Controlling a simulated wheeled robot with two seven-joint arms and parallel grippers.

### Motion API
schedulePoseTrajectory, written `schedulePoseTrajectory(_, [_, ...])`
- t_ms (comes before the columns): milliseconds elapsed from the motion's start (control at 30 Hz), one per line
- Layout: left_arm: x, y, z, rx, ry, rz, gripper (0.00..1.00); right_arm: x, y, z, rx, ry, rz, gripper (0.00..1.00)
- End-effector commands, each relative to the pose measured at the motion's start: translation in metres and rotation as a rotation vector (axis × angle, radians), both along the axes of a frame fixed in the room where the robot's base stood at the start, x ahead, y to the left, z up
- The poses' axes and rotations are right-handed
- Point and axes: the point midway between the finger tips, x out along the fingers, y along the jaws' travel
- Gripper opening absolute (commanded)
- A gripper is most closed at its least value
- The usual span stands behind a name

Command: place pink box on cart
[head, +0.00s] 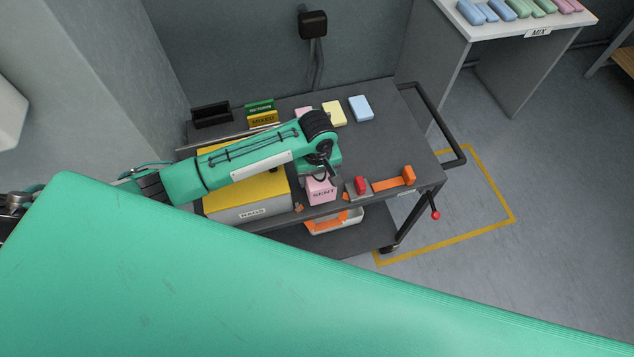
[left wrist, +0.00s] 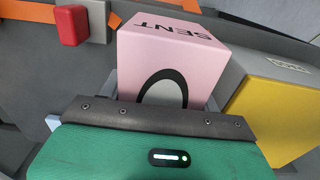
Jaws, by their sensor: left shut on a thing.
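The pink box (head: 321,191), marked SENT, is at the front edge of the dark cart (head: 385,148), between a yellow-topped grey box and a red block. My left gripper (head: 322,174) is above it and shut on it. In the left wrist view the pink box (left wrist: 172,48) sits between the fingers, its dark arch mark facing the gripper (left wrist: 165,95). I cannot tell whether its underside touches the cart top. My arm and gripper hide part of the box in the head view. My right gripper is not in view.
The yellow-topped box (head: 250,208) stands close beside the pink box. The red block (head: 361,186) and an orange piece (head: 394,181) lie to its right. Yellow (head: 334,113) and blue (head: 361,108) blocks lie at the back. The cart's right middle is clear.

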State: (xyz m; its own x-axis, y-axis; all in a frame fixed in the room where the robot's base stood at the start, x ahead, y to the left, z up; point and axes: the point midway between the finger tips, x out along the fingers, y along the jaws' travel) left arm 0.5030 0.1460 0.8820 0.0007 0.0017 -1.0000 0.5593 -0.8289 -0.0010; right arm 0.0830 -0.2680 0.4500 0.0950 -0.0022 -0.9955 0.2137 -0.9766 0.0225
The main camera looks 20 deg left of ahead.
Motion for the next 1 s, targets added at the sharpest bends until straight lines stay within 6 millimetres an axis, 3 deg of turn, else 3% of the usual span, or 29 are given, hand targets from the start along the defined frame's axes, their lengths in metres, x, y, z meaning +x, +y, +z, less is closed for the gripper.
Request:
schedulePoseTrajectory(433, [0.0,0.0,-0.05,-0.001,0.001,0.0,0.38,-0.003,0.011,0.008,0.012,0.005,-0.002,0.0])
schedulePoseTrajectory(833, [0.0,-0.001,-0.057,-0.001,-0.001,0.0,0.38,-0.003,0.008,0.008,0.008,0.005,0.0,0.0])
schedulePoseTrajectory(867, [0.0,0.0,-0.057,-0.001,-0.001,0.0,0.65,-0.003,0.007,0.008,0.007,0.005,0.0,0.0])
schedulePoseTrajectory(967, [0.0,0.0,-0.057,-0.001,-0.001,0.0,0.85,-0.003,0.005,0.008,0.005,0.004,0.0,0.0])
schedulePoseTrajectory(1000, [0.001,0.0,-0.057,-0.001,-0.001,0.0,0.85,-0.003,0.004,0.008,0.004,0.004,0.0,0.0])
